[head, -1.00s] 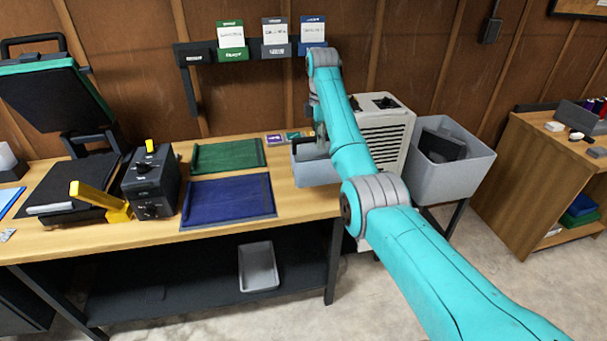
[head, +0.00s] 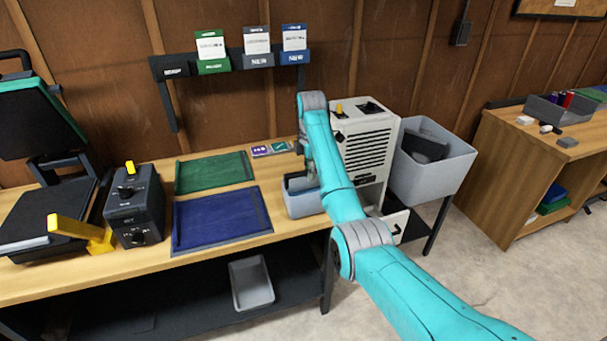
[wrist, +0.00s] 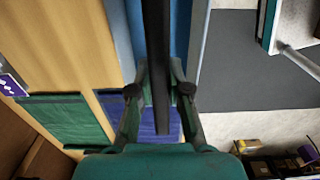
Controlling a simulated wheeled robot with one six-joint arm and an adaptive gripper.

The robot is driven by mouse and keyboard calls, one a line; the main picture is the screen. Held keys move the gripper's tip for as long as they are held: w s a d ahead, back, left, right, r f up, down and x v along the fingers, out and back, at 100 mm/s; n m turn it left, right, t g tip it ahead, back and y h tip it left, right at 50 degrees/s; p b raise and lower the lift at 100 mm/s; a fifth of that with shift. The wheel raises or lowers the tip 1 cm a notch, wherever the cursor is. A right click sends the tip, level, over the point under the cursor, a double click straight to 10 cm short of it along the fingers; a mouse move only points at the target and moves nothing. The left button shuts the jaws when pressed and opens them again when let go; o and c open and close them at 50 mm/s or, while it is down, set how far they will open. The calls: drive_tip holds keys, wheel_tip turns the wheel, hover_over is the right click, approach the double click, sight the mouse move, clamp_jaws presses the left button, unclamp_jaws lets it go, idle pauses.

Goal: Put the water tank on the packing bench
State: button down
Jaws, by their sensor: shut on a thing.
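The water tank (head: 304,204) is a pale blue-grey open box at the right end of the wooden bench (head: 262,216), beside the blue mat. My gripper (head: 298,181) is above it, shut on its dark handle bar; the arm partly hides the tank in the head view. In the wrist view the dark bar (wrist: 157,45) runs between the fingers of my gripper (wrist: 159,92), with blue-grey tank walls (wrist: 122,40) on either side. I cannot tell whether the tank touches the bench top.
A green mat (head: 214,172) and a blue mat (head: 222,219) lie on the bench, left of the tank. A black control box (head: 136,213) stands further left. A beige vented machine (head: 366,150) and a grey bin (head: 432,165) stand to the right.

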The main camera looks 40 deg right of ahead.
drive_tip(key=shift+d+f, duration=0.1)
drive_tip(key=shift+f, duration=0.25)
drive_tip(key=shift+w+f, duration=0.1)
drive_tip(key=c, duration=1.1)
unclamp_jaws()
drive_tip(key=shift+f, duration=0.1)
